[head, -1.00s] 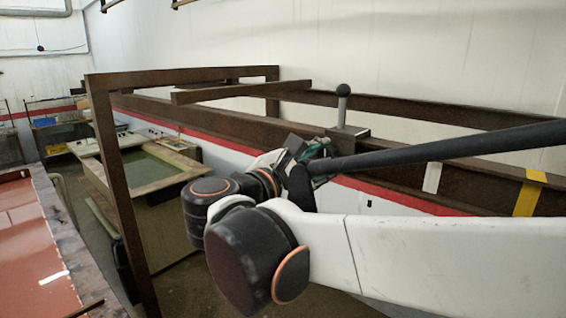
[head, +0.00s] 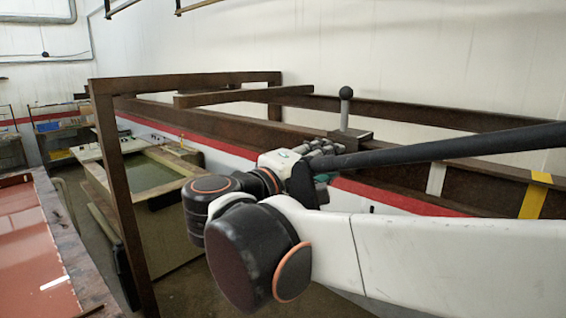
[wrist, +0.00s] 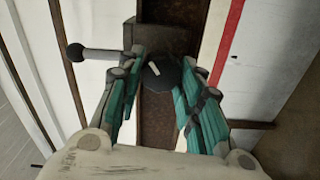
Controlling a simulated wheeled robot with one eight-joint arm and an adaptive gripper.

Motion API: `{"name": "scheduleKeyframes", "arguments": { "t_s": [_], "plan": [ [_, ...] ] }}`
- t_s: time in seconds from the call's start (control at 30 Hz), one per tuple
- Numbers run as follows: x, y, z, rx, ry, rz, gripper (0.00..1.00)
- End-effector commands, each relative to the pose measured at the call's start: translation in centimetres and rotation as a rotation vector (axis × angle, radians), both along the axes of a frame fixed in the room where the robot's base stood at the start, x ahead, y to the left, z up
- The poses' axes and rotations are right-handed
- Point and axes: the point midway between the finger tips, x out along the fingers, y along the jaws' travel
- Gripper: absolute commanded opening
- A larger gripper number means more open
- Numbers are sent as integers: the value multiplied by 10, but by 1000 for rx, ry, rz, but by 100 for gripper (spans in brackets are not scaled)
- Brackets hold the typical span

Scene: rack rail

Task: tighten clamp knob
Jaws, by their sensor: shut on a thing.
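The clamp is a dark block (head: 352,137) on the brown rail (head: 400,172), with an upright ball-ended lever (head: 345,95). The wrist view shows the block (wrist: 165,40) and the lever sticking out to the left (wrist: 98,54). The round dark clamp knob (wrist: 160,72), with a white mark on its face, sits between the teal finger pads. My gripper (wrist: 158,82) is shut on the knob, fingers on either side of it. In the head view my gripper (head: 322,147) is at the clamp's near side; the knob is hidden there.
A dark bar (head: 450,148) crosses in front of the rail, its end near my gripper. White (head: 436,179) and yellow (head: 533,198) bands mark the rail. A brown frame post (head: 122,200) stands left, beside a basin (head: 155,172). A red-topped table (head: 22,240) is at far left.

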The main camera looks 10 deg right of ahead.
Motion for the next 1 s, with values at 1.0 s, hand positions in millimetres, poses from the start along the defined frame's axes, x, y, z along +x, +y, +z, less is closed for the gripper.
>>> {"name": "scheduleKeyframes", "arguments": {
  "t_s": [1.0],
  "plan": [
    [-1, 0, 0, 212, -288, 0, 10]
  ]
}}
